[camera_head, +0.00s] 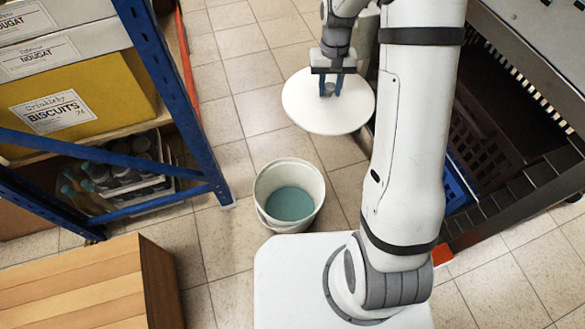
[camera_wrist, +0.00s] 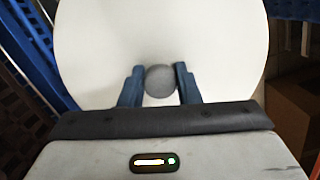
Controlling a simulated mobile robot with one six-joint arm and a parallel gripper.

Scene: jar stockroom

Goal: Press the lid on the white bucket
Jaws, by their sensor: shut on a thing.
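The white bucket (camera_head: 264,189) stands upright and open on the tiled floor, with a blue-green fill inside. The lid (camera_head: 312,113) is a white disc with a grey round knob (camera_head: 328,89). My gripper (camera_head: 331,86) is shut on the knob and holds the lid up, above and beyond the bucket in the head view. The lid is apart from the bucket. In the wrist view the lid (camera_wrist: 160,35) fills the upper middle, and the blue fingers stand on both sides of the knob (camera_wrist: 160,81). The bucket is not in the wrist view.
A blue-framed shelf (camera_head: 172,75) with boxes and bottles stands at the left. A wooden box (camera_head: 75,285) is at the lower left. A dark rack with crates (camera_head: 485,135) is at the right. Bare floor (camera_head: 235,115) lies around the bucket.

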